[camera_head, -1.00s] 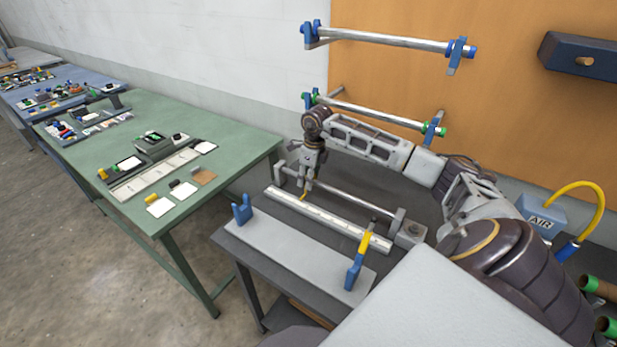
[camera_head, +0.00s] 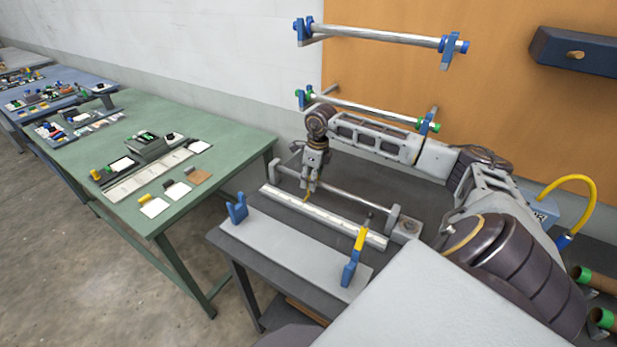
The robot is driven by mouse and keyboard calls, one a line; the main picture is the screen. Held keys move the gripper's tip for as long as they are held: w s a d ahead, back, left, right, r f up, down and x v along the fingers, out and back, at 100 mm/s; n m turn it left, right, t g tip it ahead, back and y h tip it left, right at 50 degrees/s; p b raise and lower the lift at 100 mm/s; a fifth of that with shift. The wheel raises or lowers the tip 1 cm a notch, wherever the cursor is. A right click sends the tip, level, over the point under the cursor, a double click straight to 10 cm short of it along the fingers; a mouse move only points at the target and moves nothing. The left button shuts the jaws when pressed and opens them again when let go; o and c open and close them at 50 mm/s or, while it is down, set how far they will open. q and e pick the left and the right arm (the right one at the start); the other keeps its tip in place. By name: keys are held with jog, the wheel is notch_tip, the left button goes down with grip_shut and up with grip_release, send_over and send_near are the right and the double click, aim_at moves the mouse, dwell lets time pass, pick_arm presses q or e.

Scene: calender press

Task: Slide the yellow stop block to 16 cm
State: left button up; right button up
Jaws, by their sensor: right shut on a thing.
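My right gripper (camera_head: 309,190) points down over the rail unit on the dark bench, between the metal rod (camera_head: 352,193) and the pale scale bar (camera_head: 325,217). It is shut on the yellow stop block (camera_head: 307,196), of which only a small yellow edge shows below the fingers. The rest of the block is hidden by the gripper. The scale marks are too small to read. My left gripper is not in view.
A grey plate (camera_head: 290,246) with a blue bracket (camera_head: 237,208) and a yellow-and-blue lever (camera_head: 356,255) lies in front of the scale. Rollers (camera_head: 380,36) hang on the orange panel behind. A green table (camera_head: 130,215) with cards stands at left.

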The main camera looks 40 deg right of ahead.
jog(key=shift+s+d, duration=0.35)
jog(key=shift+s, duration=0.1)
jog(key=shift+r, duration=0.1)
jog(key=o, duration=1.2)
jog(key=shift+s, duration=0.1)
notch_tip(320, 180, up, 12)
jog(key=s, duration=0.1)
jog(key=shift+d, duration=0.3)
jog(key=shift+s+f, duration=0.15)
jog(key=shift+f, duration=0.05)
